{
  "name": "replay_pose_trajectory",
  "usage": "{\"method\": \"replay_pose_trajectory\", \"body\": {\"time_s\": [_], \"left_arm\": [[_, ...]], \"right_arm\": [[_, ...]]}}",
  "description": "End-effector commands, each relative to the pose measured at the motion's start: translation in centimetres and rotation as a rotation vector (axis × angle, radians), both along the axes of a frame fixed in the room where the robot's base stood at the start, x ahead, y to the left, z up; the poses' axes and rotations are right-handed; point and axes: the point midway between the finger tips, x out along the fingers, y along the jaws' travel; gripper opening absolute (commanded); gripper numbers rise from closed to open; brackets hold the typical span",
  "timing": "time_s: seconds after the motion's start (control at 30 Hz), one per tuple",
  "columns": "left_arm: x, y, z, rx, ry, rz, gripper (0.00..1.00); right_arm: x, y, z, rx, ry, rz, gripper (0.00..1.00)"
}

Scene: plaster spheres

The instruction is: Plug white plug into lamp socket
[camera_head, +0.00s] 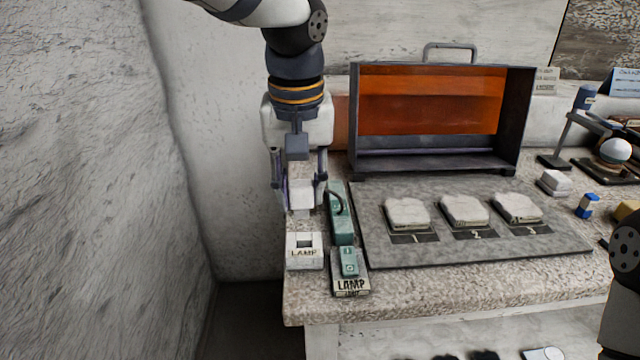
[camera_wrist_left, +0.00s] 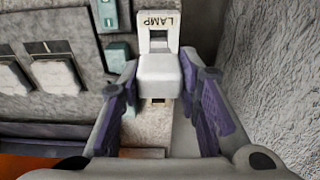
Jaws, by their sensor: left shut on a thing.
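My left gripper (camera_head: 300,204) points down at the left end of the stone bench. It is shut on the white plug (camera_head: 301,192), a pale block between its fingers. The plug also shows in the left wrist view (camera_wrist_left: 160,72), between the purple finger pads. The lamp socket (camera_head: 304,260) is a white block marked LAMP with a dark square opening, just in front of the plug. In the left wrist view the socket (camera_wrist_left: 157,20) lies straight beyond the plug, which overlaps its near edge. I cannot tell whether they touch. My right gripper is out of view.
A teal switch (camera_head: 349,263) on a LAMP-marked base stands right of the socket, with a green handled block (camera_head: 341,220) behind it. A grey mat (camera_head: 470,250) with several plaster pieces and an orange-windowed box (camera_head: 432,105) fill the bench. A rough wall (camera_head: 90,180) rises left.

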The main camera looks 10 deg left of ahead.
Motion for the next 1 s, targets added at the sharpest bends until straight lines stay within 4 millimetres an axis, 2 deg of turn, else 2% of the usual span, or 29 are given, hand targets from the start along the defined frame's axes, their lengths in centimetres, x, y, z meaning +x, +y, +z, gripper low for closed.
{"method": "replay_pose_trajectory", "body": {"time_s": [0.3,0.7,1.0], "left_arm": [[0.0,0.0,-0.1,0.001,0.001,-0.002,0.03],[0.0,-0.1,-4.1,0.001,0.002,-0.002,0.03],[0.0,0.0,-4.8,0.000,0.000,-0.001,0.03]], "right_arm": [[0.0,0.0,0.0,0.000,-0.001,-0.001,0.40],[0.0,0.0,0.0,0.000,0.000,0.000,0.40],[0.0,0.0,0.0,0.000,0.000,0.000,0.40]]}}
